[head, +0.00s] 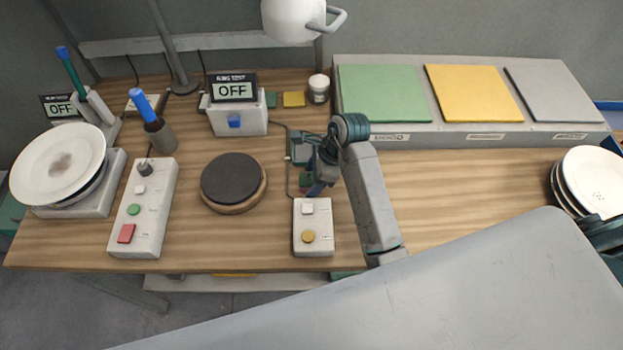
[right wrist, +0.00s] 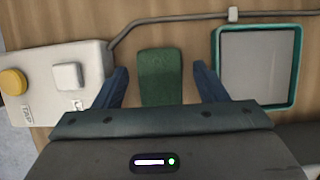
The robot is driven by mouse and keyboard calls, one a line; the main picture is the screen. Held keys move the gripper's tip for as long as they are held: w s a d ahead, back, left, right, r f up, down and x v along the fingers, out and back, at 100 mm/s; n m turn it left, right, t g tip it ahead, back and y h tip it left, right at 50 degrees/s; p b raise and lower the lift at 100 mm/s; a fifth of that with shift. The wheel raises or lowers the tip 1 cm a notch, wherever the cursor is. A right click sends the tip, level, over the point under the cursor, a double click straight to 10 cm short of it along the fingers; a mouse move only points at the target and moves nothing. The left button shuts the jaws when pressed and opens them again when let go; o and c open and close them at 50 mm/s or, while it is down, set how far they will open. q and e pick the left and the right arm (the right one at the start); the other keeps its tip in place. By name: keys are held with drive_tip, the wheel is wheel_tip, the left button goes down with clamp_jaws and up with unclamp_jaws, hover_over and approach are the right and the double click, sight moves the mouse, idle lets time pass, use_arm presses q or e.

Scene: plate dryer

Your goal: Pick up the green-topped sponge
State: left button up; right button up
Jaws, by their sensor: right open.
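The green-topped sponge (right wrist: 160,77) lies on the wooden table in the right wrist view, with its green face up. My right gripper (right wrist: 160,84) is open, with one blue finger on each side of the sponge and a gap at both sides. In the head view my right gripper (head: 314,184) points down at the table, just behind the small two-button box. The gripper and arm hide most of the sponge there.
The two-button box (right wrist: 58,80) is close to one finger; a teal-rimmed square (right wrist: 296,64) is close to the other. A cable (right wrist: 135,28) runs past the sponge. A dark round plate (head: 231,177) lies left of the gripper. Open table lies to the right.

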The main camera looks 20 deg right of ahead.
sight(311, 179)
drive_tip(key=shift+a+f, duration=0.15)
drive_tip(key=shift+f, duration=0.15)
drive_tip(key=c, duration=1)
drive_tip(key=shift+c, duration=0.2)
drive_tip(key=shift+w+r, duration=0.1)
drive_tip(key=shift+r, duration=0.3)
wheel_tip(311, 179, up, 5)
drive_tip(key=shift+r+b, duration=0.2)
drive_tip(key=shift+b, duration=0.15)
wheel_tip(311, 179, up, 3)
drive_tip(key=p, duration=0.3)
drive_tip(key=shift+r+p, duration=0.45)
drive_tip(key=shift+p, duration=0.15)
